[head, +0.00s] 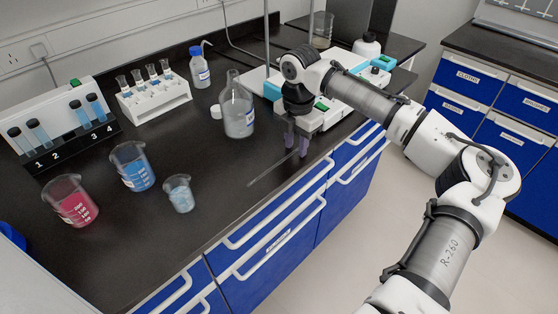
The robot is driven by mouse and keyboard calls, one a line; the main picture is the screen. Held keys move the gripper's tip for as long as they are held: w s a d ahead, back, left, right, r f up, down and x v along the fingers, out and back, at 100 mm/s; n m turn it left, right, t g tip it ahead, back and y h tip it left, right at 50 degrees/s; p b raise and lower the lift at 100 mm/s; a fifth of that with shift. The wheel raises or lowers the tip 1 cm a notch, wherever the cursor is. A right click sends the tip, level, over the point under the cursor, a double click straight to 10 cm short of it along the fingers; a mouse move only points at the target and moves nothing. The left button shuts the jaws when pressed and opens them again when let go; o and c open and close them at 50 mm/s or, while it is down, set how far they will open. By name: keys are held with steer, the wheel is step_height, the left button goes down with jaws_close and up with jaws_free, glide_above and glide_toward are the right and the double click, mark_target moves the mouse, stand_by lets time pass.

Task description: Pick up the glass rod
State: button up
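The glass rod (270,172) is a thin, clear stick near the front edge of the black bench. It runs slantwise from lower left to upper right and seems to lie on the bench top. My gripper (296,150) points down at the rod's right end. Its two fingers show a gap between them, and the rod's right end reaches to this gap. The fingertips are low, close to the bench surface. The exact contact between fingers and rod is too small to tell.
A clear bottle (237,108) stands left of my gripper, and a white device (330,112) is right behind it. Beakers with red (74,203) and blue (134,168) liquid and a small beaker (179,194) stand at left. The bench around the rod's left end is clear.

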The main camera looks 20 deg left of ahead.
jaws_close()
stand_by(0.7)
